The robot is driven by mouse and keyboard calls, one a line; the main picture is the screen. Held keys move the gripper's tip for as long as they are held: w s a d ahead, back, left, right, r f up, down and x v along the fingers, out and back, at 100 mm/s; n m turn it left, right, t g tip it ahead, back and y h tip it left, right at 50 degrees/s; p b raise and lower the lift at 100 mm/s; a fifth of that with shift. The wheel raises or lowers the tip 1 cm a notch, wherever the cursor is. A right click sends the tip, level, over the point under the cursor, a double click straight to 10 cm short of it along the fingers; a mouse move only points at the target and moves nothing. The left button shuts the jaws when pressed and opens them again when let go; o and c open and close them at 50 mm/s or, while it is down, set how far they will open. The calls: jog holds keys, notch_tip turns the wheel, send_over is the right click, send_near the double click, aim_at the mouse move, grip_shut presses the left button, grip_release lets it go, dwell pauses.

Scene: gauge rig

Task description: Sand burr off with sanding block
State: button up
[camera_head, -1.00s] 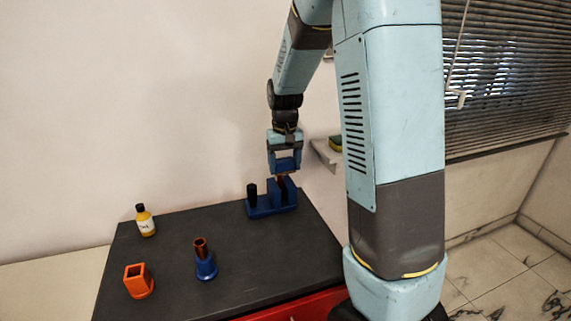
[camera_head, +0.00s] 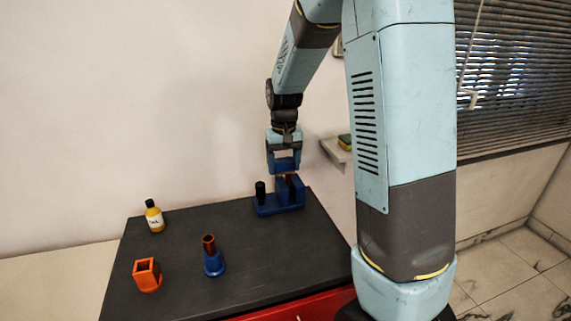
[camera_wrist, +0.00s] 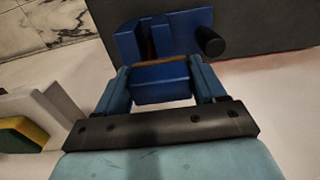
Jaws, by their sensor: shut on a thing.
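My gripper (camera_head: 284,168) is shut on a blue block with a thin brown edge, seen between the fingers in the wrist view (camera_wrist: 162,83); I take it to be the sanding block. Beneath it, at the back right of the dark table, stands a blue fixture (camera_head: 270,209) with a black upright knob (camera_head: 260,191) and a slotted raised part. A brown piece (camera_head: 291,182) shows in the slot. The fixture also shows just beyond the held block in the wrist view (camera_wrist: 184,28). I cannot tell whether block and brown piece touch. No burr can be made out.
On the table (camera_head: 270,262) stand a yellow bottle (camera_head: 154,217), an orange square holder (camera_head: 147,275) and a blue stand (camera_head: 214,265) with a brown tube (camera_head: 209,243). A wall shelf (camera_head: 334,152) with a green-and-yellow sponge (camera_head: 345,142) is right of my gripper. The table's middle is clear.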

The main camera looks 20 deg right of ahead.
aim_at(294, 162)
jog(key=shift+d+f, duration=0.1)
jog(key=shift+d, duration=1.5)
jog(key=shift+a, duration=0.1)
jog(key=shift+a, duration=1.55)
jog(key=shift+d, duration=0.2)
jog(key=shift+d, duration=1.45)
jog(key=shift+a, duration=0.1)
jog(key=shift+a, duration=1.55)
